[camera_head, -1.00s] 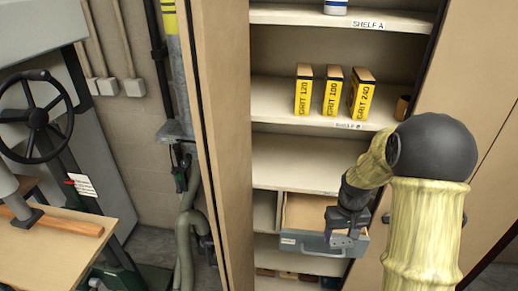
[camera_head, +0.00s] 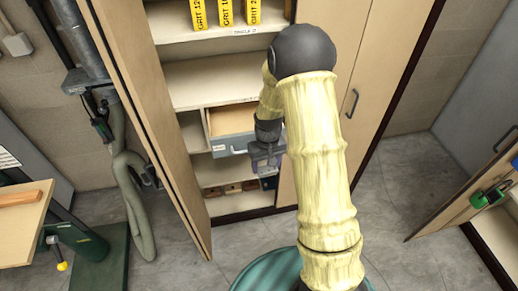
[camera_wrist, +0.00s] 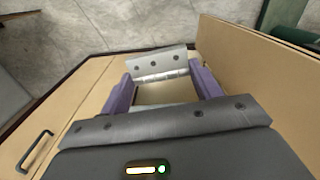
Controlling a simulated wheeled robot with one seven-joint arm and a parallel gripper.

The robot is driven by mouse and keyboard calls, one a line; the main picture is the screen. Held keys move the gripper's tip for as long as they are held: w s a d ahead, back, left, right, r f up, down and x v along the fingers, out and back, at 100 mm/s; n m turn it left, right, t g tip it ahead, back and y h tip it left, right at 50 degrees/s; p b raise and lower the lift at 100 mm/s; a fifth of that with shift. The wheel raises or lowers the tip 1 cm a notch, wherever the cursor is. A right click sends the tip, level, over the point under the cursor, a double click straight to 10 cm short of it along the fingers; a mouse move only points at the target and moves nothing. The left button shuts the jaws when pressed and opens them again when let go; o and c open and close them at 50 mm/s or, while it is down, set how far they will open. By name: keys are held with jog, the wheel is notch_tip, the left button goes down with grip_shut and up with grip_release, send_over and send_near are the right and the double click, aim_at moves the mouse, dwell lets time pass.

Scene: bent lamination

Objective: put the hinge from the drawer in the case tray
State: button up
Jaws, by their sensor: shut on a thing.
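The hinge (camera_wrist: 158,64) is a silver plate with screw holes and a row of knuckles. In the wrist view it sits at the tips of my gripper (camera_wrist: 163,82), whose purple fingers are shut on it. In the head view my gripper (camera_head: 267,158) is just right of the open drawer (camera_head: 230,118) and in front of the cabinet. The hinge cannot be made out clearly there. The drawer has a grey front with a handle, and its visible inside looks bare. I cannot identify the case tray in any view.
The tall cabinet's left door (camera_head: 150,120) stands open beside the drawer. Yellow grit boxes (camera_head: 225,12) stand on an upper shelf. A workbench (camera_head: 22,220) is at left, a cabinet with a green padlock (camera_head: 490,193) at right. Grey floor (camera_head: 395,220) is clear between.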

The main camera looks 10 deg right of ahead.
notch_tip(320, 180, down, 10)
jog(key=s+m+p, duration=0.1)
jog(key=shift+s, duration=0.4)
jog(key=shift+a, duration=0.15)
